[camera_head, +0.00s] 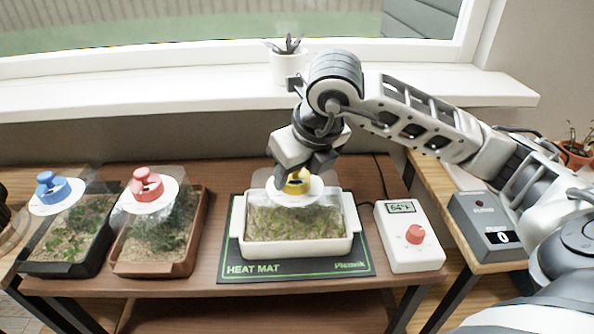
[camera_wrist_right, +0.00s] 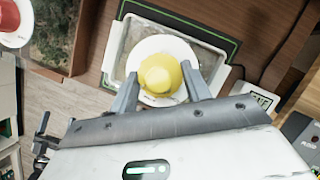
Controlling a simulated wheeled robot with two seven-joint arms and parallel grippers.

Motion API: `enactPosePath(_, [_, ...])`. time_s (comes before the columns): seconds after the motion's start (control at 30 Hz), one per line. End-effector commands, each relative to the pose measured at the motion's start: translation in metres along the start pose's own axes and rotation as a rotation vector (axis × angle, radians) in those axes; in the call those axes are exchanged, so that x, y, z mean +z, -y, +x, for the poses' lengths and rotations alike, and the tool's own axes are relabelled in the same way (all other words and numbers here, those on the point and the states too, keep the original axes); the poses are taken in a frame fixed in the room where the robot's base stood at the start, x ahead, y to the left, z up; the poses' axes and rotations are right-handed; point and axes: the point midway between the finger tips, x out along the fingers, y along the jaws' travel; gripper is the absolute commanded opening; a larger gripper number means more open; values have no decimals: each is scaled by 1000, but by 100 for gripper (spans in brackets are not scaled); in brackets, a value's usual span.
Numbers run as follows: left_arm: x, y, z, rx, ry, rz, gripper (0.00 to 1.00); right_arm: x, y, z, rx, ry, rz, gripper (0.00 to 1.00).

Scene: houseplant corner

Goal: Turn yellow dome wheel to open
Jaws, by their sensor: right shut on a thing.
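The yellow dome wheel (camera_head: 296,182) sits on a round white plate (camera_head: 311,192) atop the clear dome of the white tray (camera_head: 295,250). My right gripper (camera_head: 300,172) comes down over the wheel from above and hides part of it. In the right wrist view the yellow wheel (camera_wrist_right: 160,75) lies between the two grey fingers of my right gripper (camera_wrist_right: 160,82), which is shut on it. The wheel's exact turn angle is hard to tell. My left gripper is not in view.
A black heat mat (camera_head: 300,268) lies under the white tray. A white thermostat with a red knob (camera_head: 408,237) stands to its right. Trays with a red wheel (camera_head: 146,184) and a blue wheel (camera_head: 53,187) stand left. A potted plant (camera_head: 289,65) sits on the sill.

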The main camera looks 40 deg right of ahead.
Motion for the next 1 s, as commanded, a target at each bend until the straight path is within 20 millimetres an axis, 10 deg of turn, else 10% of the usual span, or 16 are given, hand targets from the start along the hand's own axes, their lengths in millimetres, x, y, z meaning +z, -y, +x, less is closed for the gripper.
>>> enactPosePath(1.0, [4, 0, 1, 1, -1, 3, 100, 0, -1, 0, -49, 1, 120, 25])
